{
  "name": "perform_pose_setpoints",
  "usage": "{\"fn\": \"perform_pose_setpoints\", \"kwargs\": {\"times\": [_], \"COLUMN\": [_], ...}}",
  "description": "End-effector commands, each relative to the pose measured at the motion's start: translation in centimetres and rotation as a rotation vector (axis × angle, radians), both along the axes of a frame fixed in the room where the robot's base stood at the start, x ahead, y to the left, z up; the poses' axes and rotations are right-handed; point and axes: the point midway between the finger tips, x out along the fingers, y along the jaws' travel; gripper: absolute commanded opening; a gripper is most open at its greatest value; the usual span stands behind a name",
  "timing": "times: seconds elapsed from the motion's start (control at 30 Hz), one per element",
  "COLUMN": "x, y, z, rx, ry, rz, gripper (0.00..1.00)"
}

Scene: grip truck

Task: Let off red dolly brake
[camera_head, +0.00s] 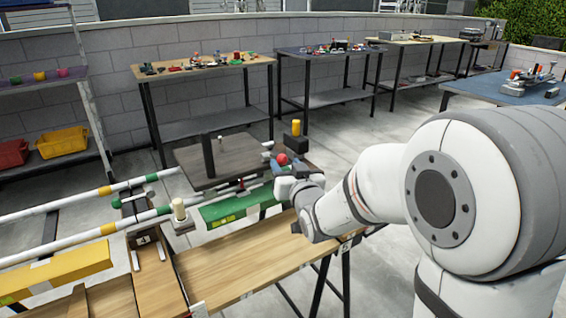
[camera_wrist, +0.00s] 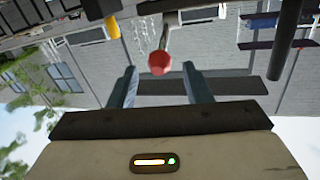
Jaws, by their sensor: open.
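A red ball knob (camera_head: 282,159) sits at the right end of a dark flat dolly (camera_head: 222,158), which rides on white rails. In the wrist view the red knob (camera_wrist: 159,62) is on the end of a grey lever (camera_wrist: 170,30). It appears between my two fingers, toward their tips; I cannot tell whether it is inside the gap or beyond it. My gripper (camera_wrist: 160,74) is open, and no finger visibly touches the knob. In the head view my gripper (camera_head: 285,180) is close by the knob, its fingers partly hidden.
A yellow cylinder (camera_head: 296,127) stands just behind the knob. A dark post (camera_head: 208,157) rises from the dolly. A green block (camera_head: 232,206) lies below the rails, and a wooden bench (camera_head: 235,262) is in front. Side tables (camera_head: 205,66) with small items line the back wall.

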Motion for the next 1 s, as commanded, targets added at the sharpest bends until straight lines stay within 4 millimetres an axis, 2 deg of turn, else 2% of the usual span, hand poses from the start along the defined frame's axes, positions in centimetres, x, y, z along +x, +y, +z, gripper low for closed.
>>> {"fn": "perform_pose_setpoints", "kwargs": {"times": [0.1,0.3,0.6,1.0], "x": [1.8,3.6,3.9,3.9], "y": [0.7,1.3,1.3,1.2], "z": [-0.1,-0.1,0.0,0.0], "rx": [0.000,0.000,-0.001,0.000], "ry": [0.001,0.001,0.002,0.001], "rz": [0.000,-0.001,-0.002,-0.003], "gripper": [0.44,0.44,0.44,0.13]}}
